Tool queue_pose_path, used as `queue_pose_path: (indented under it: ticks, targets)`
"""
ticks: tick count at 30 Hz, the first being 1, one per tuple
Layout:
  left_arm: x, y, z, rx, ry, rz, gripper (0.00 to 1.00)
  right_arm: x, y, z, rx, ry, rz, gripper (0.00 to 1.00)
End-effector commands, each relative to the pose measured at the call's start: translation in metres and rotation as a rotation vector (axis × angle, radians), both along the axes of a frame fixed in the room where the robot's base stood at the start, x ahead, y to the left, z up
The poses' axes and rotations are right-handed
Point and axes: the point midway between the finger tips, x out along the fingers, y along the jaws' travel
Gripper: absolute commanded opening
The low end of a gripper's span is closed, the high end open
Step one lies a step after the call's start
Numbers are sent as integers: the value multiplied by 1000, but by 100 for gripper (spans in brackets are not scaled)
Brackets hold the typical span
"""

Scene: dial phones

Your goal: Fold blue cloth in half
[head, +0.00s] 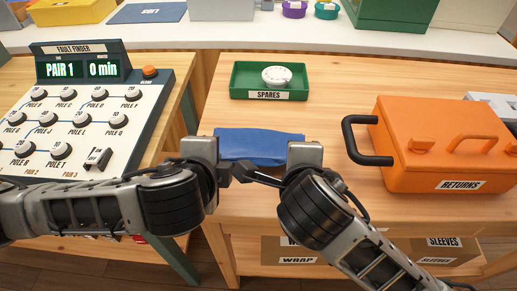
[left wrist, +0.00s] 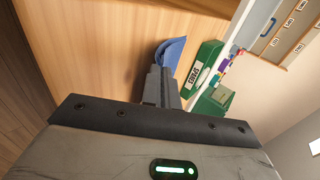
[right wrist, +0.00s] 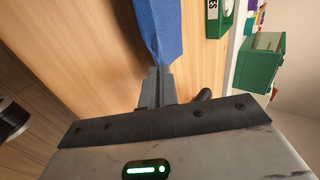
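The blue cloth (head: 258,146) is at the table's middle, a narrow band between my two hands in the head view. My left gripper (left wrist: 160,72) is shut at the cloth's left end; the cloth (left wrist: 173,48) rises in a curve from its fingertips. My right gripper (right wrist: 159,74) is shut at the right end, and the cloth (right wrist: 160,28) spreads away from its fingertips. I cannot tell how the cloth's layers lie.
A green SPARES tray (head: 241,84) with a white dial (head: 277,76) lies behind the cloth. An orange RETURNS box (head: 440,150) with a black handle (head: 357,141) stands to the right. A fault finder panel (head: 90,108) is at the left. Bare wood lies between cloth and tray.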

Motion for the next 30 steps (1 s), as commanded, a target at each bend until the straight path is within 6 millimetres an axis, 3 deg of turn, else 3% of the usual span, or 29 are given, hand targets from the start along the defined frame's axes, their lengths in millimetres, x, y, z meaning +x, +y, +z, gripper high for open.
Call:
queue_pose_path:
  ticks: [15, 19, 20, 30]
  targets:
    - [-8, 0, -7, -1, -70, 1, 0, -8, 0, -7, -1, -70, 1, 0]
    - [-7, 0, -7, -1, -70, 1, 35, -8, 0, -7, -2, -69, 1, 36]
    - [-7, 0, -7, -1, -70, 1, 40, -8, 0, -7, -2, -69, 1, 40]
    - [-7, 0, -7, 0, -69, 2, 40, -8, 0, -7, -2, -68, 1, 40]
